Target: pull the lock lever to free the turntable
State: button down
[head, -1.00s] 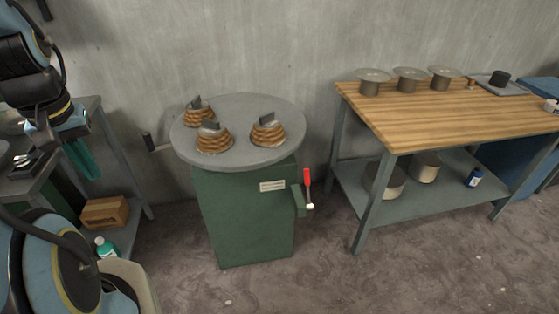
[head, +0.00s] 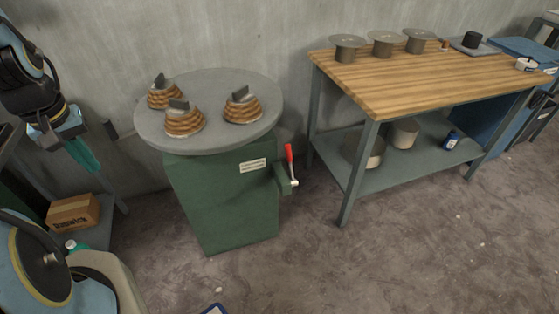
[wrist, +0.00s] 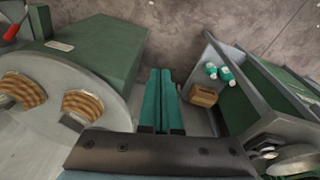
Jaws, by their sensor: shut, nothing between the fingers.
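The lock lever (head: 290,158) has a red grip pointing up and a metal pivot. It sits on a bracket at the right side of the green cabinet (head: 222,205). The round grey turntable (head: 210,138) on top carries three copper-coloured ribbed pieces with dark grips, one of them at the front (head: 183,120). My gripper (head: 88,160) is at the left, apart from the turntable and far from the lever. In the wrist view its teal fingers (wrist: 159,85) lie side by side, shut and empty. The lever's red grip also shows there at the upper left (wrist: 14,32).
A wooden-topped bench (head: 430,80) with metal spools stands at the right. A grey shelf at the left holds a cardboard box (head: 73,213). A beige bin (head: 105,275) is at the lower left. The floor (head: 370,260) in front of the cabinet and bench is mostly clear.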

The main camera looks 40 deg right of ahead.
jog(key=d+f+h+b, duration=0.1)
jog(key=d+f+b, duration=0.1)
jog(key=d+f, duration=0.3)
jog(key=d+f+b, duration=0.2)
jog(key=f, duration=0.5)
jog(key=n+h+b, duration=0.9)
jog(key=h+b, duration=0.4)
jog(key=b, duration=0.2)
send_near(291, 165)
jog(key=w+a+r, duration=0.1)
jog(key=w+r, duration=0.2)
jog(key=w, duration=0.1)
jog(key=shift+w+a, duration=0.15)
jog(key=shift+m, duration=0.3)
jog(key=x, duration=1)
jog(key=shift+w+p, duration=0.15)
jog(key=shift+p, duration=0.15)
jog(key=shift+a+t+b, duration=0.1)
jog(key=shift+t+b, duration=0.2)
jog(key=shift+t, duration=0.1)
jog(key=shift+s+r, duration=0.15)
jog(key=shift+s, duration=0.2)
